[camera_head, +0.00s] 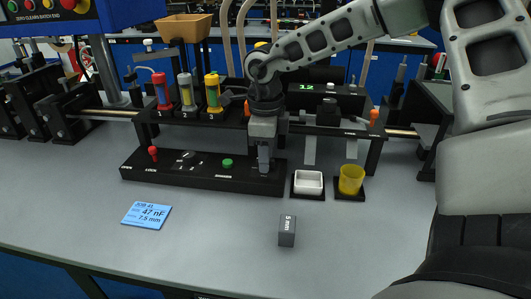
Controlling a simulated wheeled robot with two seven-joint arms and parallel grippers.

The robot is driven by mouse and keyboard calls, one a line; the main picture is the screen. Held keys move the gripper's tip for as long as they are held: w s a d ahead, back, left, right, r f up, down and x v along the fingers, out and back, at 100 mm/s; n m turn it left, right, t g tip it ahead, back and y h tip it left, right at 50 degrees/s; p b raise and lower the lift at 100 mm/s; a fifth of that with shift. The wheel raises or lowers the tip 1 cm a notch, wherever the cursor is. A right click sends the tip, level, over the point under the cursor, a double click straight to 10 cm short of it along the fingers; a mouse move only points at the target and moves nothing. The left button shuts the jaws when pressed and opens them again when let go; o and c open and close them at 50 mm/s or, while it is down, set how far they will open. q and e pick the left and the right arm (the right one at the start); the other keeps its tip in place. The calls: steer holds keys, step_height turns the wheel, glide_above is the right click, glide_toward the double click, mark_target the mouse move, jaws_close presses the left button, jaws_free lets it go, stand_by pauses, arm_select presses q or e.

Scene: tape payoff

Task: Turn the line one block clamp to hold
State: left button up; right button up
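My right gripper (264,163) points straight down over the right end of a long black control panel (205,183). Its fingers look close together, but I cannot tell whether they grip anything. Whatever control lies under them is hidden. The panel carries a red-topped lever (153,154) at its left, a dark knob (188,156) and a green button (227,163). The panel labels are too small to read, so I cannot tell which part is the line one block clamp. My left gripper is not in view.
A white dish (308,183) and a yellow cup (351,180) stand right of the panel. A dark 5 mm block (287,232) and a blue card (146,215) lie in front. Red, grey and yellow cylinders (187,92) stand behind. The front table is mostly clear.

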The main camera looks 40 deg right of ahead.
jaws_close()
